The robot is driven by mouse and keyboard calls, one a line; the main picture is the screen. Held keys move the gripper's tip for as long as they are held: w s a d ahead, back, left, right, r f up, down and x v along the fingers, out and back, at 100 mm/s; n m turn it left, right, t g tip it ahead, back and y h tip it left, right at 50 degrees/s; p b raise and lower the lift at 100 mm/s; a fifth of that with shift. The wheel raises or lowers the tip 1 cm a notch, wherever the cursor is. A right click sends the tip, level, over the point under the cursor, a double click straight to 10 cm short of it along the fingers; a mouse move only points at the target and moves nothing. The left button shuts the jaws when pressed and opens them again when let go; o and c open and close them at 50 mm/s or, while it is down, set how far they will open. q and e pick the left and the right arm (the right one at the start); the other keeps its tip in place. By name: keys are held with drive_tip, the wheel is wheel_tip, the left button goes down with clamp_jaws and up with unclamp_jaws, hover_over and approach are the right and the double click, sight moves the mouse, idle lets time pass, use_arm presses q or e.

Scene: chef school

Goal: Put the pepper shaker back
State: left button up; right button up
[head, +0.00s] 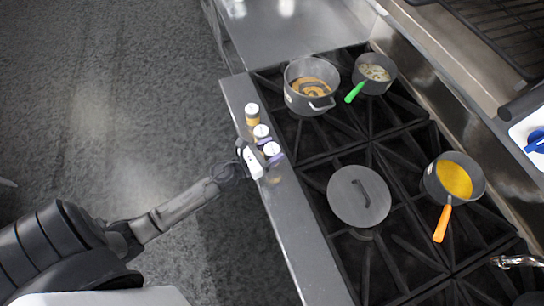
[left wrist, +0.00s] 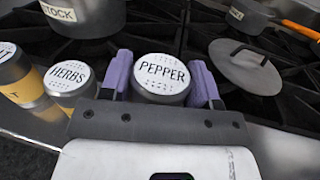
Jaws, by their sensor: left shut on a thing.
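The pepper shaker (head: 272,149) has a white perforated lid marked PEPPER in the left wrist view (left wrist: 162,74). It is upright at the steel ledge (head: 290,215) along the stove's left side. My left gripper (head: 265,158) is shut on it, with a purple finger pad on each side in the left wrist view. I cannot tell whether the shaker's base touches the ledge. The herbs shaker (head: 261,131) stands just beyond it. A yellow-banded shaker (head: 252,112) stands farther along; its label is cut off. My right gripper is not in view.
The stove holds a stock pot (head: 311,88), a small pan with a green handle (head: 373,73), a pan with an orange handle (head: 453,178) and a loose grey lid (head: 358,196). The ledge's near part is clear. Open floor (head: 130,110) lies left.

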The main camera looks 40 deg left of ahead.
use_arm(q)
drive_tip(key=shift+f+b, duration=0.8)
drive_tip(key=shift+f, duration=1.15)
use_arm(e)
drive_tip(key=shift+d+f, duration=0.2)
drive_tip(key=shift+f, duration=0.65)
use_arm(q)
drive_tip(key=shift+f, duration=0.1)
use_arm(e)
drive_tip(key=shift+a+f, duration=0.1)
use_arm(q)
drive_tip(key=shift+f, duration=0.15)
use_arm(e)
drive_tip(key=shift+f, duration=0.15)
use_arm(q)
drive_tip(key=o, duration=1)
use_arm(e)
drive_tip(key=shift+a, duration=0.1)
